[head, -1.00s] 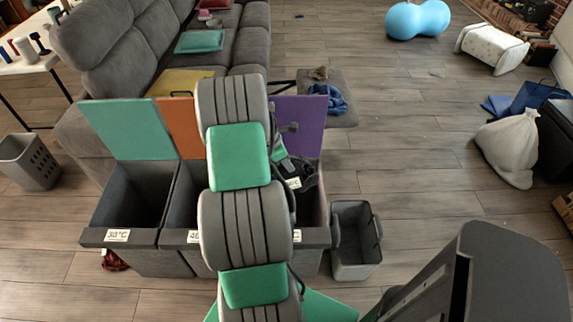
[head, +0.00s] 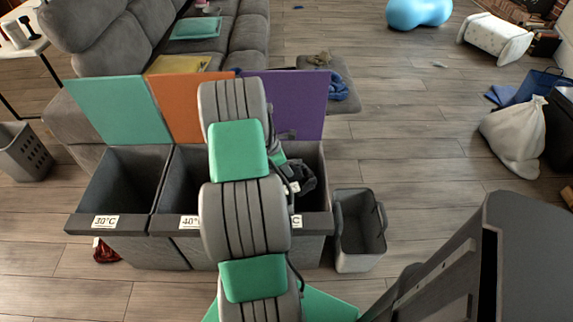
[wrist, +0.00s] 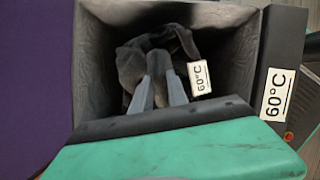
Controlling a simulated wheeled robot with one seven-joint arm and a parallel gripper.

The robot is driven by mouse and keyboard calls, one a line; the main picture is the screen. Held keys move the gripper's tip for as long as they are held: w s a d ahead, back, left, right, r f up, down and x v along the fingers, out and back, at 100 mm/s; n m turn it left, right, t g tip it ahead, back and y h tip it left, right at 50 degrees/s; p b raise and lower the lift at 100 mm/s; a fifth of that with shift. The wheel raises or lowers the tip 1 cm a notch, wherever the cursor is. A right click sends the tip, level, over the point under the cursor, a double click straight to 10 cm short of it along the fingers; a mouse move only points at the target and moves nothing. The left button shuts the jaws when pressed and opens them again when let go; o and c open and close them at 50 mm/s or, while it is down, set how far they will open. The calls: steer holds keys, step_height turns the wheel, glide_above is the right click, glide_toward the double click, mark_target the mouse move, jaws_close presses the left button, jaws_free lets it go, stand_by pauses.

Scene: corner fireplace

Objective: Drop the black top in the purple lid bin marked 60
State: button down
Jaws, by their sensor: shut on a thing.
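The black top (wrist: 185,42) is bunched and dark, with a white tag (wrist: 200,77) reading 60°C. My gripper (wrist: 157,82) is shut on it, inside the mouth of the bin marked 60°C (wrist: 247,40). The top also shows in the head view (head: 303,176), over the right-hand compartment (head: 318,222) below the raised purple lid (head: 303,105). My arm hides part of this compartment and most of the gripper there. In the wrist view the purple lid (wrist: 30,80) stands at the left. I cannot tell whether the top touches the bin walls.
Left of it are the 30°C compartment (head: 100,226) with a green lid (head: 118,110) and the 40°C one (head: 178,222) with an orange lid (head: 190,105). A grey basket (head: 360,230) stands close on the right. A grey sofa (head: 105,45) is behind.

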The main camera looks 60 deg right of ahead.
steer(key=c, duration=1.2)
jaws_free()
steer(key=p+v, duration=0.1)
steer(key=v, duration=0.7)
steer(key=w+a+r+m+t+p, duration=0.2)
steer(key=w+a+r+p, duration=0.1)
steer(key=w+a+r, duration=0.6)
steer(key=w+a+r+m+t+p, duration=0.2)
steer(key=w+a+r+p, duration=0.15)
steer(key=a+r, duration=0.55)
steer(key=s+a+r+m+y+p, duration=0.1)
steer(key=a+r, duration=0.2)
steer(key=a, duration=0.6)
steer(key=s+a+r+m+t+y+p, duration=0.1)
steer(key=s+a+r+m, duration=0.1)
steer(key=a, duration=0.7)
steer(key=s+a+r+m+t+y+p, duration=0.1)
steer(key=a+r, duration=0.4)
steer(key=a, duration=0.5)
steer(key=shift+s+m+p, duration=0.35)
steer(key=shift+m+p, duration=0.05)
steer(key=shift+p, duration=0.2)
